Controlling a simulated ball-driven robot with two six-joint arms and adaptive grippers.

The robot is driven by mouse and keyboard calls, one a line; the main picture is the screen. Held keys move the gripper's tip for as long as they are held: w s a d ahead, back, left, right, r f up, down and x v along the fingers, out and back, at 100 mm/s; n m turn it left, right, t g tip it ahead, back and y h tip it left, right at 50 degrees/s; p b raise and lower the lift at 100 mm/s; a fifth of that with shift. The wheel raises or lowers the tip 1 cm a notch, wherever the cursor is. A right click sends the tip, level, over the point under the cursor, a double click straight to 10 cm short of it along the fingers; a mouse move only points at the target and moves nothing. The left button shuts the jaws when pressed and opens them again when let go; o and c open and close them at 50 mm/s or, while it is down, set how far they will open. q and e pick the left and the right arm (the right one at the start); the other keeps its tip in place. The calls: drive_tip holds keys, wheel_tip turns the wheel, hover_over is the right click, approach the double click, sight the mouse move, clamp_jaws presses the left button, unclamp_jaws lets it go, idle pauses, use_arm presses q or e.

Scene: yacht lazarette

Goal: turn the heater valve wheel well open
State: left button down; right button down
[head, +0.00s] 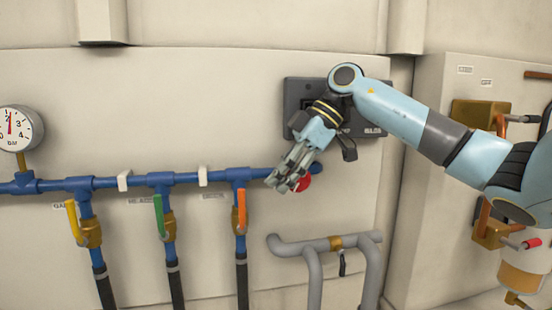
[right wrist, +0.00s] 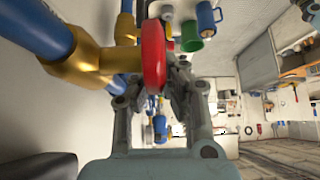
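The red valve wheel (head: 303,183) is at the right end of the blue pipe, partly hidden behind my right gripper in the head view. In the right wrist view the wheel (right wrist: 153,55) shows edge-on beside a brass valve body (right wrist: 85,65). My right gripper (head: 284,180) reaches down and left to it. In the right wrist view its fingers (right wrist: 155,85) stand on either side of the wheel's rim and appear closed against it. The exact contact is partly hidden. My left gripper is not in view.
The blue pipe (head: 107,182) carries yellow (head: 73,220), green (head: 159,215) and orange (head: 242,211) lever valves. A pressure gauge (head: 17,128) is at the far left. A dark panel (head: 297,95) is behind my right arm. Grey pipes (head: 314,270) stand below right of the wheel.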

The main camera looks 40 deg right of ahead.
drive_tip(key=shift+d+h, duration=0.4)
drive_tip(key=shift+h, duration=0.3)
drive_tip(key=shift+f+g, duration=0.2)
drive_tip(key=shift+g, duration=0.1)
drive_tip(key=c, duration=2)
unclamp_jaws()
drive_tip(key=shift+o, duration=1)
drive_tip(key=o, duration=0.5)
drive_tip(key=shift+s+d, duration=0.3)
drive_tip(key=shift+d, duration=0.25)
drive_tip(key=shift+c, duration=0.2)
drive_tip(key=shift+o, duration=0.3)
drive_tip(key=shift+a, duration=0.2)
drive_tip(key=shift+d+r, duration=0.15)
drive_tip(key=shift+r, duration=0.1)
drive_tip(key=v, duration=0.7)
